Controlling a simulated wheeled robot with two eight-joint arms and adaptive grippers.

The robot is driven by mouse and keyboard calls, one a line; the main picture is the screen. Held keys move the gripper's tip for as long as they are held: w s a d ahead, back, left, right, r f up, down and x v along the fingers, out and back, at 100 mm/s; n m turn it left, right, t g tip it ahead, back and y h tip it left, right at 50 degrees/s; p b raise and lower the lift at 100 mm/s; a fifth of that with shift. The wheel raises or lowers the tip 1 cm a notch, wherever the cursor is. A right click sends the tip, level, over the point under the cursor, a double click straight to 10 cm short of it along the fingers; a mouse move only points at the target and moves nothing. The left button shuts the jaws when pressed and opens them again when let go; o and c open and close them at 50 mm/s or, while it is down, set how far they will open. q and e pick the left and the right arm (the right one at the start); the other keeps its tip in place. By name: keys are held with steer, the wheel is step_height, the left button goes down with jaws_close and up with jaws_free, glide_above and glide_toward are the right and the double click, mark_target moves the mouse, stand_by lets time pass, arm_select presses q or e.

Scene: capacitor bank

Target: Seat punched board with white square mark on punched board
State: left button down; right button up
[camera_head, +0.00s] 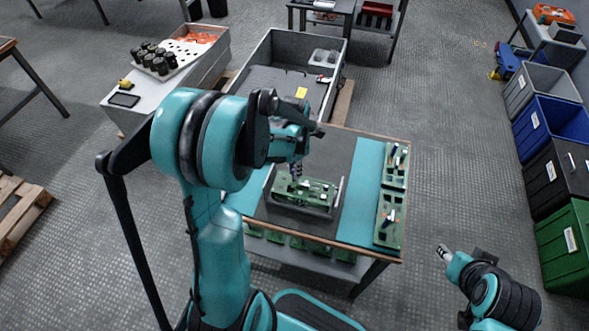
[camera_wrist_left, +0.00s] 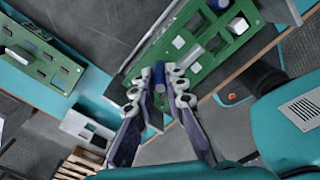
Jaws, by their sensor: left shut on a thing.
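A green punched board with a white square mark (camera_head: 318,190) lies over the grey fixture (camera_head: 298,211) on the table. In the left wrist view the board (camera_wrist_left: 206,62) shows pale square marks and dark slots. My left gripper (camera_head: 296,172) is above the board's left part. It is shut on a blue-grey upright post of the board, seen between the fingertips in the left wrist view (camera_wrist_left: 158,85). The punched board underneath cannot be told apart, and contact between the two is hidden. My right gripper (camera_head: 443,251) is away from the table at lower right; its jaw opening is too small to judge.
Two green boards with upright parts (camera_head: 394,166) (camera_head: 386,222) lie along the table's right edge. A teal mat (camera_head: 361,190) beside the fixture is bare. A grey crate (camera_head: 334,48) stands behind the table. Several bins (camera_head: 548,120) line the far right.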

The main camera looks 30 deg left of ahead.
arm_select(q)
steer(key=c, duration=1.5)
jaws_free()
step_height(320, 180, up, 12)
steer(key=s+d+m+t, duration=0.2)
steer(key=s+d+m, duration=0.1)
steer(key=m, duration=0.7)
steer(key=s+d+r+m+t, duration=0.1)
steer(key=s+d+m, duration=0.3)
steer(key=m, duration=0.7)
steer(key=s+d+r+m+t, duration=0.1)
steer(key=s+d+m+t, duration=0.2)
steer(key=m, duration=0.7)
steer(key=shift+s+d+t, duration=0.3)
steer(key=shift+s+t, duration=0.25)
steer(key=shift+t, duration=0.05)
